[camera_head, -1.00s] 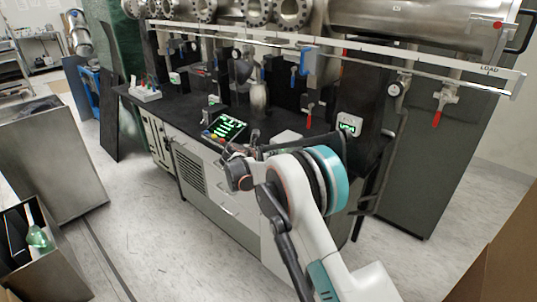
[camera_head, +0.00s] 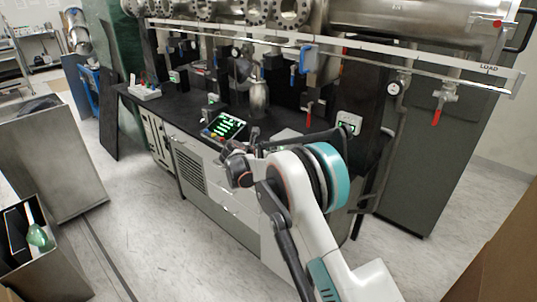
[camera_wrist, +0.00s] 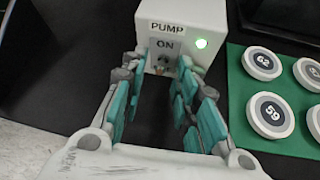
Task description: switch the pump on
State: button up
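The pump box is a white box (camera_wrist: 185,28) labelled PUMP, with ON below it, at the top middle of the wrist view. A small metal toggle switch (camera_wrist: 162,64) sits under the ON label. My gripper (camera_wrist: 162,74) has its two teal-padded fingers apart, one on each side of the switch, close to the box face. I cannot tell whether a finger touches the switch. In the head view my gripper (camera_head: 243,142) is over the bench front, partly hidden by my own wrist.
A green mat (camera_wrist: 240,110) with round numbered discs, such as 59 (camera_wrist: 270,113), lies right of the box. A lit control panel (camera_head: 226,126) stands on the black bench (camera_head: 180,113). Valves with red handles (camera_head: 309,116) and a long rail (camera_head: 400,65) are behind.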

jog(key=v, duration=1.1)
jog(key=shift+s+a+r, duration=0.15)
jog(key=shift+s+r, duration=0.05)
jog(key=shift+s, duration=0.1)
